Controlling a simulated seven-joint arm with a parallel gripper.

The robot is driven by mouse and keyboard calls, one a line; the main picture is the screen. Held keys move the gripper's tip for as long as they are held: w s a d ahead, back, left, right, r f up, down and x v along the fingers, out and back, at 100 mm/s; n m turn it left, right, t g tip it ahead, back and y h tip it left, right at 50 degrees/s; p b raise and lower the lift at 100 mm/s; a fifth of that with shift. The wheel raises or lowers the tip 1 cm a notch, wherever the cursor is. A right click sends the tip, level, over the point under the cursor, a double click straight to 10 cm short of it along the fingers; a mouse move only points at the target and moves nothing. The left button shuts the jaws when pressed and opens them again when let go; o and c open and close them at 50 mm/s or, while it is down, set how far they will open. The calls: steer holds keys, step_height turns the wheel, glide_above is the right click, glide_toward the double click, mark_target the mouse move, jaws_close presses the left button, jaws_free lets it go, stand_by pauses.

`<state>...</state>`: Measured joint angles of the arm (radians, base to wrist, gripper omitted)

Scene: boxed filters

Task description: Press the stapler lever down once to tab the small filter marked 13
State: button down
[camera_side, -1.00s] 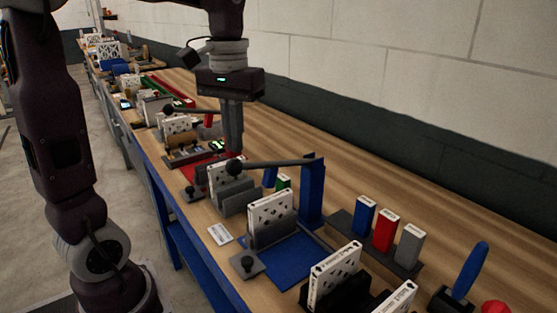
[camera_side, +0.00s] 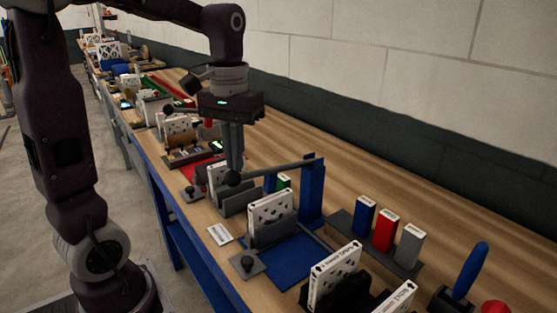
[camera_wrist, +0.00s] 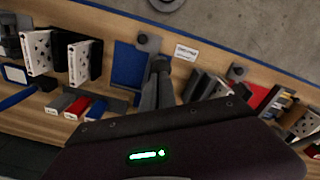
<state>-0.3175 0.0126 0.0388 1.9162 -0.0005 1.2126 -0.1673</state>
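The stapler lever (camera_side: 280,167) is a grey bar hinged on a blue post (camera_side: 312,192), with a dark ball at its free end. It slopes slightly down toward the ball. My gripper (camera_side: 233,168) points down with its fingers together, its tips at or on the ball; exact contact is hard to see. In the wrist view my gripper's fingers (camera_wrist: 158,70) look closed with nothing between them. A small white filter with dark holes (camera_side: 268,209) stands in a grey holder below the lever, beside a blue mat (camera_side: 287,262). Its number is not readable.
A grey plate with a knob (camera_side: 247,264) and a white label card (camera_side: 220,234) lie at the near edge. Two more white filters (camera_side: 336,272) stand front right. Blue, red and grey blocks (camera_side: 386,234) stand in a rack. Another filter (camera_side: 217,175) stands behind the lever ball.

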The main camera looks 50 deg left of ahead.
steer(key=shift+f, duration=1.1)
step_height(320, 180, up, 10)
stand_by(0.4)
steer(key=shift+s, duration=0.1)
steer(key=s+d+f+m+t, duration=0.5)
steer(key=s+d+f, duration=0.3)
steer(key=s, duration=0.4)
steer(key=shift+d+m+t, duration=0.3)
steer(key=shift+d+m, duration=0.2)
steer(key=shift+d, duration=0.35)
